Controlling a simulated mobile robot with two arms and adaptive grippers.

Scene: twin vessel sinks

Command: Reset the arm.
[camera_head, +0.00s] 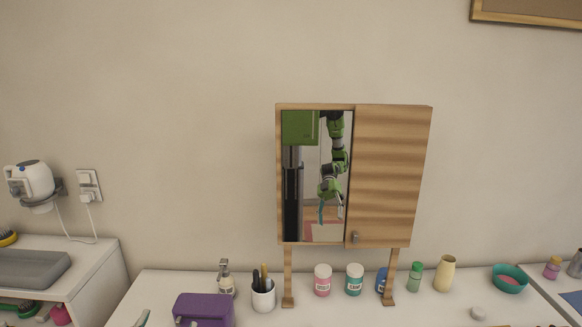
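Neither of my grippers shows directly in the head view. The mirror (310,225) of the wooden wall cabinet reflects one of my arms, green and black, hanging down. A slim teal-blue shape shows at the low end of that reflected arm. I cannot tell whether it is held, or whether the reflected fingers are open or shut.
The cabinet's wooden door (392,175) is shut. Below stand a purple box (204,311), a soap pump (225,283), a white cup (263,297), pink (322,281) and teal (354,280) jars, a green-capped bottle (415,277), a yellow vase (445,274) and a teal bowl (509,279).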

